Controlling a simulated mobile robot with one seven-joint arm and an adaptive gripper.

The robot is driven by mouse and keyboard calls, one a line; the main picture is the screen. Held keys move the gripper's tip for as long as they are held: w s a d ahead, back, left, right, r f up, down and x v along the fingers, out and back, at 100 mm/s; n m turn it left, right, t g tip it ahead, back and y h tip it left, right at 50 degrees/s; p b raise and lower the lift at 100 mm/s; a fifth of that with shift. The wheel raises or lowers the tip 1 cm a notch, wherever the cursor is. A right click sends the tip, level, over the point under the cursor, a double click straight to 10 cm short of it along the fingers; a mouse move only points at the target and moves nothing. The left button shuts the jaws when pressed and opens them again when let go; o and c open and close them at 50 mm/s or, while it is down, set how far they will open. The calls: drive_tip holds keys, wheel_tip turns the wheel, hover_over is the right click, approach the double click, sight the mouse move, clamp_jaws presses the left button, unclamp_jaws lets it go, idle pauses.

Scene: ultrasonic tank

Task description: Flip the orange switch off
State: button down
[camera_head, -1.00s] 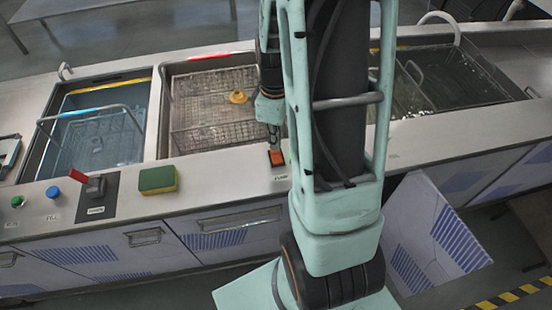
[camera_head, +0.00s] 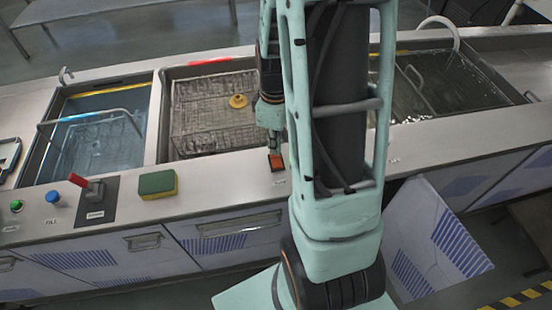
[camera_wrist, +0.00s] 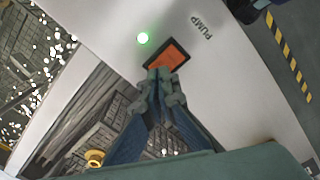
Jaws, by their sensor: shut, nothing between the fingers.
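The orange switch (camera_head: 276,162) sits in a black frame on the steel counter's front strip, in front of the wire basket. In the wrist view the orange switch (camera_wrist: 171,56) has the word PUMP beside it and a lit green light (camera_wrist: 143,39) near its corner. My gripper (camera_head: 273,149) points down at the switch's far edge. In the wrist view the closed fingertips of my gripper (camera_wrist: 161,75) overlap the lower edge of the switch frame. I cannot tell whether they touch it. My gripper is shut and empty.
A red-handled lever (camera_head: 91,186), a blue button (camera_head: 53,196), a green button (camera_head: 16,206) and a green-yellow sponge (camera_head: 157,184) are on the counter to the left. Tanks lie behind the strip; a wire basket (camera_head: 205,120) holds a yellow object (camera_head: 238,101).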

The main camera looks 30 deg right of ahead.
drive_tip(key=shift+f+b, duration=0.95)
drive_tip(key=shift+f, duration=0.15)
idle(0.8)
drive_tip(key=shift+r+p, duration=2.6)
drive_tip(key=shift+r, duration=1)
drive_tip(key=shift+w, duration=0.1)
